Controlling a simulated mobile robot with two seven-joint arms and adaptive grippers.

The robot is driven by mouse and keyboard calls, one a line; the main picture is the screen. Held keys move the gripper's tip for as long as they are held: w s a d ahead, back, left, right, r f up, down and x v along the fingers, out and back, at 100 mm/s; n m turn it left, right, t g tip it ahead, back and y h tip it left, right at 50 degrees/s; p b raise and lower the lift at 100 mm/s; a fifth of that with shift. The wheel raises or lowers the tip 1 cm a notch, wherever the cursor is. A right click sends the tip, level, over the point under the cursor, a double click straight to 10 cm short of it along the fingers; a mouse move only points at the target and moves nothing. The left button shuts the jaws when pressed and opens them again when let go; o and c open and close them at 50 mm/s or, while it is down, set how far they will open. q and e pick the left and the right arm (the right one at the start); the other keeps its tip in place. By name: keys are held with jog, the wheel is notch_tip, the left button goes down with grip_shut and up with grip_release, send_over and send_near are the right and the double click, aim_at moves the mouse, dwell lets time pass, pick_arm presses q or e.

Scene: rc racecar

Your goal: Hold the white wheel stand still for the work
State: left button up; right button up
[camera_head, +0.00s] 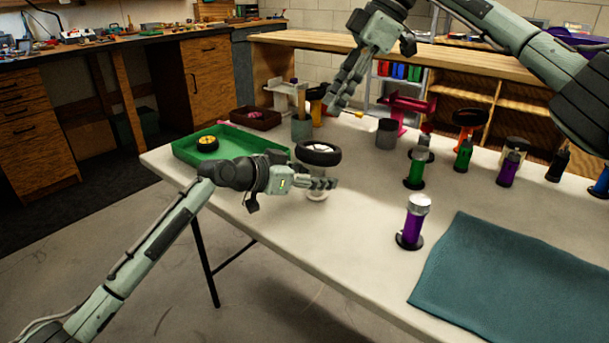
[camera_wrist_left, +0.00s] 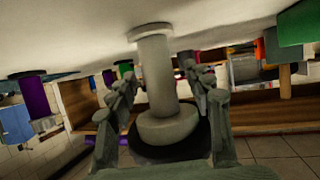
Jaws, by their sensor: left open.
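The white wheel stand (camera_head: 317,196) stands upright near the table's left front edge, with a black wheel (camera_head: 318,153) on top. My left gripper (camera_head: 325,184) is at the stand's column, below the wheel, and its fingers hide part of the column. In the left wrist view, which is upside down, the stand's column (camera_wrist_left: 155,75) rises between the two spread fingers (camera_wrist_left: 165,95). The left gripper is open around it, with gaps at both sides. My right gripper (camera_head: 338,103) is above the table, behind and apart from the stand; its finger opening is unclear.
A green tray (camera_head: 182,151) holding a yellow-hubbed wheel (camera_head: 207,143) is left of the stand. A grey cup (camera_head: 387,133) and several coloured shock absorbers stand to the right. A teal cloth (camera_head: 520,275) covers the right front. The table (camera_head: 350,235) is bare in front of the stand.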

pick_arm(q)
jog(key=shift+w+d+f, duration=0.1)
jog(key=shift+w+d, duration=0.1)
jog(key=shift+d, duration=0.05)
grip_shut()
pick_arm(e)
jog(key=shift+a, duration=0.1)
jog(key=shift+c, duration=1)
jog(key=s+a+n+h, duration=0.1)
jog(key=s+a+f+n+t+h, duration=0.1)
jog(key=a+h, duration=0.1)
jog(key=s+a+f+n+t+h, duration=0.1)
jog(key=n+h, duration=0.1)
jog(key=shift+a+f, duration=0.1)
jog(key=shift+a, duration=0.2)
grip_shut()
jog(key=a+n+t+h, duration=0.1)
jog(key=s+a+n+t+h, duration=0.1)
jog(key=n+t+h, duration=0.1)
jog(key=s+a+n+t+h, duration=0.1)
jog(key=a+n+t+h, duration=0.1)
jog(key=shift+s, duration=0.2)
